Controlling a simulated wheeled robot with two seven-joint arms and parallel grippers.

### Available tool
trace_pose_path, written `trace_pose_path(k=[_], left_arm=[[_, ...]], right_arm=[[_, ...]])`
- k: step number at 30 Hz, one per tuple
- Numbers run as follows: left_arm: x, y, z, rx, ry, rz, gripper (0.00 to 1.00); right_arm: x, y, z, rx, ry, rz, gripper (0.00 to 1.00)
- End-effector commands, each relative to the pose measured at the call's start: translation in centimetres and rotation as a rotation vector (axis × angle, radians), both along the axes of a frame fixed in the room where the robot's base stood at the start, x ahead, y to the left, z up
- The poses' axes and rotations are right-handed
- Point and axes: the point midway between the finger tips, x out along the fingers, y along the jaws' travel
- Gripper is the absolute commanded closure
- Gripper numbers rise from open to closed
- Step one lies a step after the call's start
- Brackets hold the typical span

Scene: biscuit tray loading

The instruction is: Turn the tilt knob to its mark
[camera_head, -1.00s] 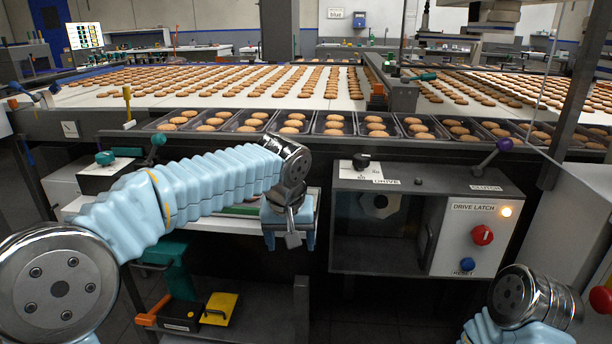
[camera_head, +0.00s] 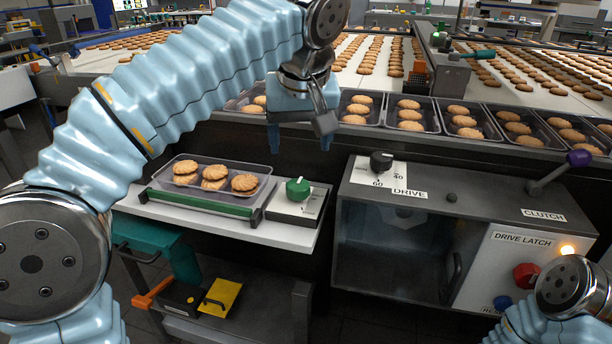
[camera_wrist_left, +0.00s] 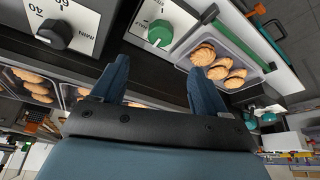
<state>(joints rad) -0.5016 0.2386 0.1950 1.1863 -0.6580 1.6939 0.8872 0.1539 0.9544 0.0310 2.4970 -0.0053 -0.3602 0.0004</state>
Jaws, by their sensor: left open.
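A green knob (camera_head: 298,189) stands on a small white scale plate on the white shelf at centre-left; its lettering is too small to read. The knob also shows in the left wrist view (camera_wrist_left: 160,32), ahead of the fingers. A black knob (camera_head: 381,162) sits on the DRIVE panel to its right and also shows in the left wrist view (camera_wrist_left: 55,33). I cannot read a tilt label on either. My left gripper (camera_head: 298,140) is open and empty, pointing down above the green knob and apart from it. In the left wrist view its fingers (camera_wrist_left: 160,70) are spread. My right gripper is out of view.
A clear tray (camera_head: 226,171) of biscuits sits left of the green knob behind a green bar (camera_head: 200,203). A row of biscuit trays (camera_head: 425,117) lines the conveyor edge behind. A purple-tipped clutch lever (camera_head: 578,159) and red knob (camera_head: 526,275) are at right.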

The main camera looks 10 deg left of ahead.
Motion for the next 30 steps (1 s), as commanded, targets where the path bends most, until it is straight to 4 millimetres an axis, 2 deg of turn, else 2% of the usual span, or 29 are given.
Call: trace_pose_path(k=[1, 9, 15, 21, 29, 30], left_arm=[[0.3, 0.2, -1.2, 0.002, 0.004, 0.002, 0.26], [2.6, 1.0, -7.0, 0.001, 0.005, 0.001, 0.26], [3.8, 1.5, -10.1, 0.001, 0.004, 0.0, 0.26], [4.3, 1.6, -11.3, 0.001, 0.002, -0.001, 0.26], [4.4, 1.6, -11.3, 0.0, 0.002, -0.001, 0.26], [4.4, 1.6, -11.3, 0.0, 0.002, -0.001, 0.32]], right_arm=[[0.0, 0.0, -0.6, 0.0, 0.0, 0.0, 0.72], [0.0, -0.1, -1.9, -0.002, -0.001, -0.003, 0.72], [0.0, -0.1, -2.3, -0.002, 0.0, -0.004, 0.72], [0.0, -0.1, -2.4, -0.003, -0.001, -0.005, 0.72], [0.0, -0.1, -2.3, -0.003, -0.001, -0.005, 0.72], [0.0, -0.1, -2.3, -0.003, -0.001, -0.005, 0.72]])
